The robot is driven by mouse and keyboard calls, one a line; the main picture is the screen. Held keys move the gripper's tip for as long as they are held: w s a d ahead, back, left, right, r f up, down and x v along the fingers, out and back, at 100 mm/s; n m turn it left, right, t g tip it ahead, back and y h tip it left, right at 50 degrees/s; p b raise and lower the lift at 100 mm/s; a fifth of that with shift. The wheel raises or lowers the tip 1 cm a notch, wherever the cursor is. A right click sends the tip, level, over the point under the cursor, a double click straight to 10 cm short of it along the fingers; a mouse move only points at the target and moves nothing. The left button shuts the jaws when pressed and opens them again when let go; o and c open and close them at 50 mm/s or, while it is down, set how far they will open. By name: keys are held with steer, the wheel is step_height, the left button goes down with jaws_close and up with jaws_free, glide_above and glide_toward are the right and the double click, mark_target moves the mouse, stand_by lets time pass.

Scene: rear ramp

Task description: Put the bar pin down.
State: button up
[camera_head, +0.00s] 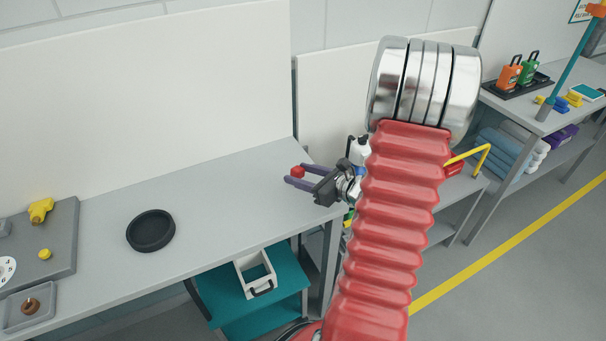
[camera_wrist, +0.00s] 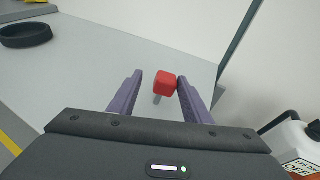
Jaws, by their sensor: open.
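The bar pin has a red block head (camera_head: 298,171) and shows near the right end of the grey bench. In the wrist view its red head (camera_wrist: 166,84) is between my fingers, closer to the right one, with a short grey shank below it. My gripper (camera_head: 299,175) has two purple fingers and is open around the pin. In the wrist view my gripper (camera_wrist: 160,80) has a clear gap between the pin and the left finger. I cannot tell whether the shank touches the bench top.
A black round dish (camera_head: 151,231) sits on the bench, left of my gripper. A grey board with yellow parts (camera_head: 41,210) lies at the far left. A white bin (camera_head: 257,272) stands on a teal shelf below. A white jug (camera_wrist: 298,140) is right of my gripper.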

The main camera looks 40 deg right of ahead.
steer(key=shift+r, duration=0.1)
steer(key=shift+s+d+r, duration=0.1)
steer(key=shift+s, duration=0.15)
steer(key=v, duration=1.1)
steer(key=shift+s+r, duration=0.15)
steer(key=shift+s, duration=0.05)
stand_by(0.3)
